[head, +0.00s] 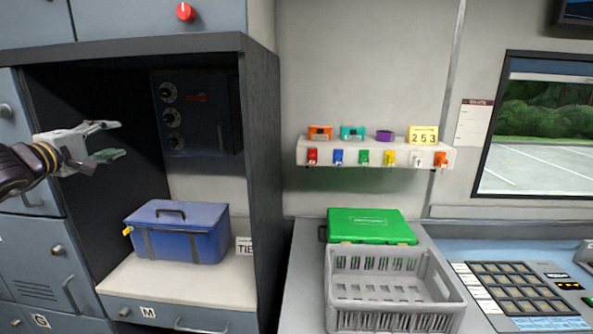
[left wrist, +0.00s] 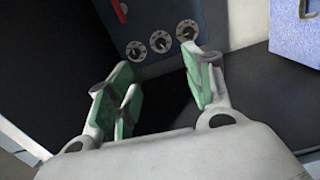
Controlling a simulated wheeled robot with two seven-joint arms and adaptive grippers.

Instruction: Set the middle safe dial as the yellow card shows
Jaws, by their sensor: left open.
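The dark safe (head: 205,118) hangs high in the open cabinet bay, with three dials stacked at its left and a red handle. The middle dial (head: 172,117) also shows between my fingers in the left wrist view (left wrist: 160,41). Its setting is too small to read. The yellow card (head: 423,135) stands on the wall shelf and reads 2 5 3. My left gripper (head: 116,140) is open and empty, with green finger pads. It is left of the dials in the head view and apart from them. My right gripper is not in view.
A blue case (head: 182,233) stands on the bay floor under the safe. The bay's right wall panel (head: 262,180) separates it from the counter, where a green case (head: 370,227) and a grey basket (head: 390,305) stand. Several coloured tags hang below the wall shelf (head: 375,150).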

